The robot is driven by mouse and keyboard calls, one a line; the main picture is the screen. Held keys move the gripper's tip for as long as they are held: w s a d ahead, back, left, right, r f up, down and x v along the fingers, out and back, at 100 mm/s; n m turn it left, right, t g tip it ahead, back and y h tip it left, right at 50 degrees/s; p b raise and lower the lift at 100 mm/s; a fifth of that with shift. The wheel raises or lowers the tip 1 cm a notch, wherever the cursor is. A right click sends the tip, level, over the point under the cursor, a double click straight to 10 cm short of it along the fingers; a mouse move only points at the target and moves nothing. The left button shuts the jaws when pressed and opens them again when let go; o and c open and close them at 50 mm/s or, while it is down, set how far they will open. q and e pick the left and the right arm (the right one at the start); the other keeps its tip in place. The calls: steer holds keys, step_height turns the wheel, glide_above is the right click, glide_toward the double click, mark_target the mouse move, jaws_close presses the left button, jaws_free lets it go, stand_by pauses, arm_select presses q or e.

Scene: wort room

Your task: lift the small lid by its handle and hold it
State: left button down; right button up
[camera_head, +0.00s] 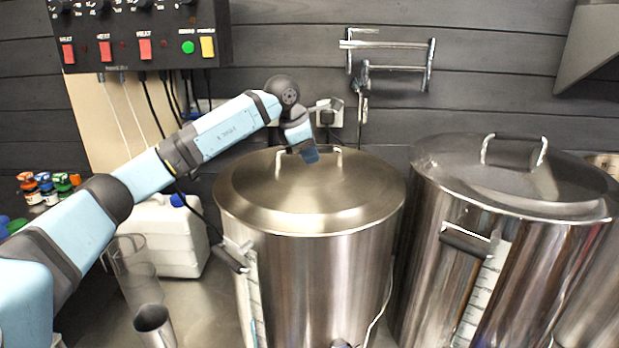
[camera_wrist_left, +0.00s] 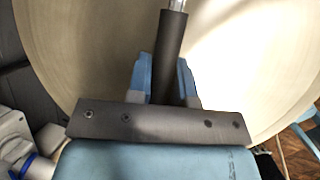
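The small lid (camera_head: 300,205) is a round brushed-steel lid on the middle steel kettle (camera_head: 310,290). No gap shows between lid and rim. Its handle (camera_head: 338,158) stands up from the lid's top, partly hidden by my left gripper (camera_head: 308,155). In the left wrist view the handle (camera_wrist_left: 172,45) has a dark grip with a bright metal end, and the pale lid (camera_wrist_left: 80,40) fills the background. The blue fingers of my left gripper (camera_wrist_left: 167,85) lie against both sides of the dark grip. My right gripper is in neither view.
A second, larger kettle (camera_head: 440,280) with its own handled lid (camera_head: 500,180) stands close on the right. A white canister (camera_head: 170,235) and steel cup (camera_head: 154,325) stand left. A control box (camera_head: 135,35) and a wall rack (camera_head: 398,68) hang behind.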

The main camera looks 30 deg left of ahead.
arm_select(q)
steer(key=shift+r, duration=0.2)
step_height(320, 180, up, 20)
steer(key=p, duration=0.1)
stand_by(0.6)
